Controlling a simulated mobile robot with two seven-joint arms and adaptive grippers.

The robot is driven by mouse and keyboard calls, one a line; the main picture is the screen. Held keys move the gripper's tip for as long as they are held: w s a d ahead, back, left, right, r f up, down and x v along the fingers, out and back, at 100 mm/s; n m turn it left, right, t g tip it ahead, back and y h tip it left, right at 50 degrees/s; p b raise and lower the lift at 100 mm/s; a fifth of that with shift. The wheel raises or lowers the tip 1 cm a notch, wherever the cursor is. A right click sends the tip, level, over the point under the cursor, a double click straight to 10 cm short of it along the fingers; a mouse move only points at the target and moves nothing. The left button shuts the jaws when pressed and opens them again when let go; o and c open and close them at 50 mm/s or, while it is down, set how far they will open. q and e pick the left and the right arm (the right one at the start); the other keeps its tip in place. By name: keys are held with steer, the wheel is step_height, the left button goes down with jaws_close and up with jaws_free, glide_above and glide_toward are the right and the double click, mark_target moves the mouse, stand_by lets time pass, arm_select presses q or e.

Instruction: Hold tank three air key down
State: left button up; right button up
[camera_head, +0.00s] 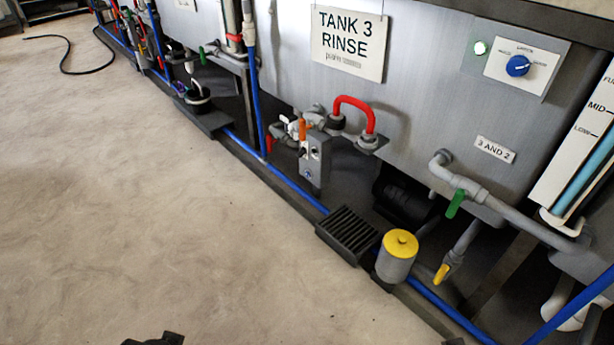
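The grey tank three (285,60) bears a sign (348,44) reading "TANK 3 RINSE". Below it, a small grey box (314,162) with small round fittings on its face hangs beside pipework with an orange lever (302,128). I cannot tell for sure which part is the air key. A dark piece, seemingly of my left gripper (155,340), shows at the bottom edge, far from the tank and over the floor. Its fingers cannot be made out. My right gripper is not clearly in view.
A red hose loop (355,108), a green-handled valve (455,204) and a yellow-capped canister (397,257) stand along the tank's front. A black grate (346,236) and blue pipe (290,183) run low at the floor edge.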

arm_select(q)
steer(key=c, duration=0.7)
steer(key=shift+w+r, duration=0.15)
steer(key=shift+w, duration=0.15)
jaws_close()
steer(key=shift+s, duration=0.3)
